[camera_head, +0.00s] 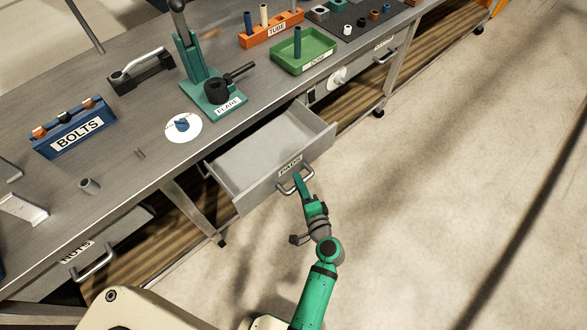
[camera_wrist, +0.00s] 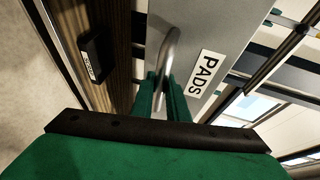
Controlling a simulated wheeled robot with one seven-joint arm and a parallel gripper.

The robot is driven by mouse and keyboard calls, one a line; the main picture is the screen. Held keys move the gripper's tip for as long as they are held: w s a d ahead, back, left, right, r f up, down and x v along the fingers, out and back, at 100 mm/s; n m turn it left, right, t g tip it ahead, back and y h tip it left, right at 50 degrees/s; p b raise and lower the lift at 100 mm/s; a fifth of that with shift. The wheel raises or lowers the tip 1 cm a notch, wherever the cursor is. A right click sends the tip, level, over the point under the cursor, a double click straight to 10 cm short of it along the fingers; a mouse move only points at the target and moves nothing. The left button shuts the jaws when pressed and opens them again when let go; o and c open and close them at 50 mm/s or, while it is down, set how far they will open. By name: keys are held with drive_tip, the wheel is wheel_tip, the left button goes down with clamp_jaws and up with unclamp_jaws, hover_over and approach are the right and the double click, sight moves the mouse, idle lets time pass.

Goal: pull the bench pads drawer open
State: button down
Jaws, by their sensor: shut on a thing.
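The grey pads drawer (camera_head: 262,150) stands pulled out from the bench front, and its inside looks empty. Its front carries a white PADS label, which also shows large in the wrist view (camera_wrist: 203,75). The curved metal drawer handle (camera_head: 296,180) is on the front below the label. My green gripper (camera_head: 300,181) is at this handle. In the wrist view my gripper (camera_wrist: 163,98) is shut on the handle (camera_wrist: 169,58), its fingers on either side of the bar.
The bench top (camera_head: 130,110) bears a blue BOLTS rack (camera_head: 75,132), a green FLARE tool (camera_head: 212,85), a green tray (camera_head: 304,50) and an orange TUBE rack (camera_head: 270,30). A NUTS drawer handle (camera_head: 95,262) juts out at lower left. The floor (camera_head: 450,180) at right is clear.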

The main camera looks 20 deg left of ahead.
drive_tip(key=shift+s+d, duration=0.25)
drive_tip(key=shift+d, duration=0.5)
drive_tip(key=shift+s+d, duration=0.2)
drive_tip(key=shift+d, duration=0.5)
drive_tip(key=shift+s+d, duration=0.25)
drive_tip(key=shift+d, duration=0.5)
drive_tip(key=shift+w, duration=0.1)
drive_tip(key=c, duration=1.7)
unclamp_jaws()
drive_tip(key=shift+c, duration=0.2)
drive_tip(key=shift+s, duration=0.2)
drive_tip(key=shift+s, duration=0.15)
drive_tip(key=v, duration=1)
drive_tip(key=shift+s+d+r, duration=0.2)
drive_tip(key=shift+s+d, duration=0.05)
drive_tip(key=shift+f, duration=0.1)
